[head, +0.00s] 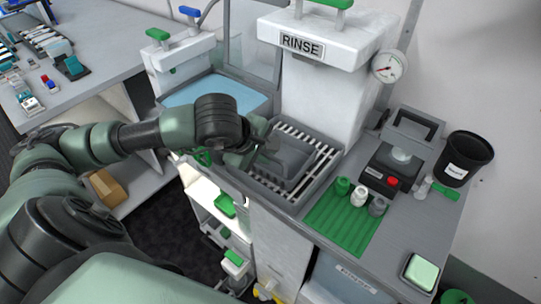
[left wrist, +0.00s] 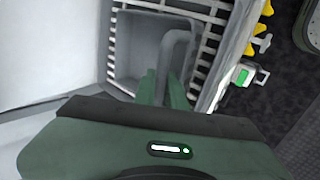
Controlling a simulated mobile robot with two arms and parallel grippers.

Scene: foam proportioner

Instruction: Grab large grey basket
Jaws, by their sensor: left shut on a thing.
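The large grey basket (head: 292,158) sits on the slatted rack of the rinse station, under the RINSE sign. My left gripper (head: 258,150) reaches in from the left to the basket's near left side. In the left wrist view the basket (left wrist: 135,58) is seen from above, empty, with a raised grey handle. There my left gripper's green fingers (left wrist: 162,88) are shut on this handle. The exact contact is partly hidden by the fingers and wrist. My right gripper is not in view.
The slatted rack (head: 325,165) surrounds the basket. A blue-topped basin (head: 215,92) is at the left. On the right counter are a green mat (head: 345,228) with small bottles, a black device (head: 390,168) and a black bin (head: 464,160).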

